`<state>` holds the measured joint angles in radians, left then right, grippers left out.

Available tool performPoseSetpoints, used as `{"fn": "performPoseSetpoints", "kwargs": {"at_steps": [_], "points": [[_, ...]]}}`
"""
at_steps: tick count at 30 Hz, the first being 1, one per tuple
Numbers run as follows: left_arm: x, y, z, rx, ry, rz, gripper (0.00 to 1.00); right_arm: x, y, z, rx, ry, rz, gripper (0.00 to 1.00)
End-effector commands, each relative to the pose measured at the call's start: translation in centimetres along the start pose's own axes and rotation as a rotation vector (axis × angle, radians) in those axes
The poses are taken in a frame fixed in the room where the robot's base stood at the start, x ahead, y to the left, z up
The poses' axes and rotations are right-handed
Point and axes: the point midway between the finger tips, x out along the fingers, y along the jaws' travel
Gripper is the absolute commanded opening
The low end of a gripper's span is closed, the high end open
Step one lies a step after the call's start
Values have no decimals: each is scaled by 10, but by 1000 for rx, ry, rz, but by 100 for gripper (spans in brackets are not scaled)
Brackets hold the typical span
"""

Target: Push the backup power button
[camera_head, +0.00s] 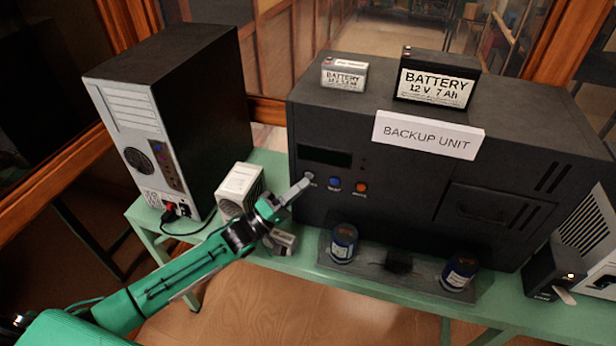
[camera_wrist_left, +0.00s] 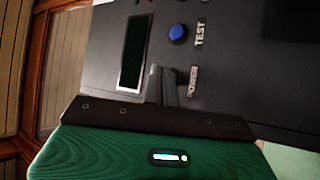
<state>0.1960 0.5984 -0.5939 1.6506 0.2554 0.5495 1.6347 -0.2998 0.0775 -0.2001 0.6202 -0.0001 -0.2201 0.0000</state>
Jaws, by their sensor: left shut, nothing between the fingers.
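The black backup unit (camera_head: 400,200) stands on the green table with a "BACKUP UNIT" sign on it. A small grey button (camera_head: 309,175) is leftmost in its button row, beside a blue button (camera_head: 334,182) and an orange one (camera_head: 361,187). My left gripper (camera_head: 303,185) is shut and empty, its tips at the grey button; I cannot tell whether they touch. In the left wrist view the shut fingers (camera_wrist_left: 168,82) lie beside the "POWER" label (camera_wrist_left: 193,82) and hide that button. The blue button (camera_wrist_left: 178,33) by "TEST" is clear there. My right gripper is out of view.
The unit's dark display (camera_head: 325,156) is above the buttons. A computer tower (camera_head: 180,120) and a small white box (camera_head: 240,187) stand left. Blue cylinders (camera_head: 343,243) stand on a grey tray (camera_head: 372,268) in front. Two batteries (camera_head: 437,82) sit on the unit.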

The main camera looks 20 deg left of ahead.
Motion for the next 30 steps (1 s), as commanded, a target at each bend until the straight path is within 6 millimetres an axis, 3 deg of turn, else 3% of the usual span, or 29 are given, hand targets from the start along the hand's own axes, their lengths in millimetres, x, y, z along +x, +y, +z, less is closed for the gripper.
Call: {"fn": "performPoseSetpoints", "kwargs": {"at_steps": [30], "points": [[7, -5, -5, 0, 0, 0, 0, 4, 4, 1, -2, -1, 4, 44]]}}
